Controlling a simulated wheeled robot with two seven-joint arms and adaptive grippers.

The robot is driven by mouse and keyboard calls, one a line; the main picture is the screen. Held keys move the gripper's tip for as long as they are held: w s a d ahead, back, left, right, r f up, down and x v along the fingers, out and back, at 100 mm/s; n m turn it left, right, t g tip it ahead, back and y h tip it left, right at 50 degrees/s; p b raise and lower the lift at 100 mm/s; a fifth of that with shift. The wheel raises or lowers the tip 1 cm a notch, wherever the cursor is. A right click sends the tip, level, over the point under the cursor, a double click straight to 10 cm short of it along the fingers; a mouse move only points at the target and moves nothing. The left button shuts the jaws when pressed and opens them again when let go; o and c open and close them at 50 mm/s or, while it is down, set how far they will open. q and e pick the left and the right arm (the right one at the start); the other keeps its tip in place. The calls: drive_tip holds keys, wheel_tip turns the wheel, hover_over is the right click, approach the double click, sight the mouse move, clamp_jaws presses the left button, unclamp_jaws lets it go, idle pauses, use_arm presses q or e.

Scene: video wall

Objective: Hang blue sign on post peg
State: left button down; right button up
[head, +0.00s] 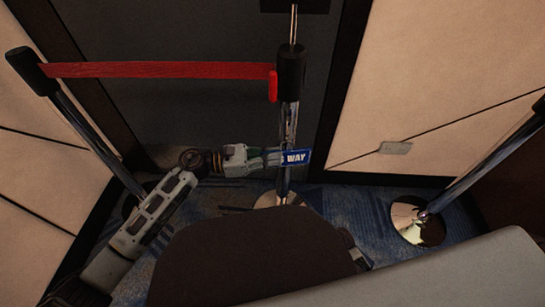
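The blue sign (296,157) with white lettering, of which "WAY" can be read, is at the middle of the head view. My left gripper (273,157) reaches in from the left and is shut on the sign's left part, hiding some of the lettering. The sign is held in front of the lower shaft of the middle post (290,68), which has a black top and a metal rod above it. I cannot tell whether sign and post touch. No peg can be made out clearly. My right gripper is not in view.
A red belt (160,70) runs from the left post (32,72) to the middle post. Another post (490,168) leans across the right side, with a round shiny base (417,220). Beige wall panels stand on both sides, a dark panel behind. Blue patterned carpet lies below.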

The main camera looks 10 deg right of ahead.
use_arm(q)
drive_tip(key=shift+w+d+b, duration=0.25)
drive_tip(key=shift+w+b, duration=0.45)
drive_tip(key=shift+w, duration=0.1)
drive_tip(key=shift+w+d+b, duration=0.2)
drive_tip(key=shift+w+b, duration=0.5)
drive_tip(key=shift+w, duration=0.1)
idle(0.7)
drive_tip(key=shift+w+d+f+b, duration=0.1)
drive_tip(key=shift+w+f+b, duration=0.35)
drive_tip(key=shift+b, duration=0.5)
idle(0.6)
drive_tip(key=shift+f+b, duration=0.35)
drive_tip(key=shift+b, duration=0.2)
idle(0.3)
idle(0.5)
drive_tip(key=c, duration=1.6)
unclamp_jaws()
drive_tip(key=shift+o, duration=0.6)
drive_tip(key=o, duration=0.4)
drive_tip(key=shift+w, duration=0.1)
